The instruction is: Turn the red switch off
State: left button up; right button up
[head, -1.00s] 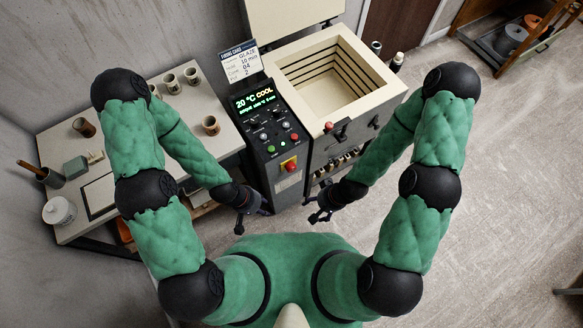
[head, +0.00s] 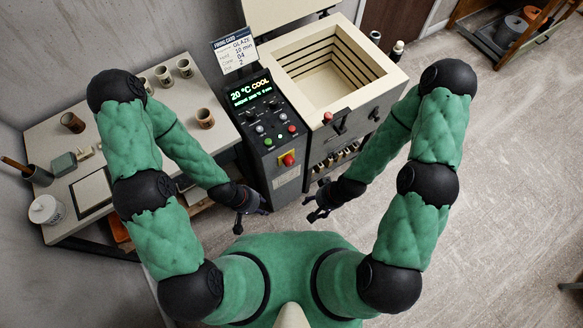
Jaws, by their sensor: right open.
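The red switch (head: 288,160) is a red knob on a yellow plate, low on the dark control panel (head: 284,181) in front of the kiln. A smaller red button (head: 291,129) and a green button (head: 268,141) sit above it. The display reads 20 °C COOL. My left gripper (head: 251,218) is below and left of the switch, apart from it. It is too dark and small to tell if it is open or shut. My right gripper (head: 311,208) is open and empty, below and right of the switch, apart from it.
The open kiln (head: 387,85) stands behind the panel, with a red-topped part (head: 327,117) on its front. A firing card (head: 235,51) stands behind the panel.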

aim_at(289, 162)
jog(key=i+j+z, duration=0.1)
jog(key=j+z, duration=0.2)
jog(key=z, duration=0.15)
jog(key=j+z, duration=0.25)
jog(key=z, duration=0.2)
jog(key=k+j+z, duration=0.15)
jog(key=z, duration=0.3)
jog(key=j, duration=0.1)
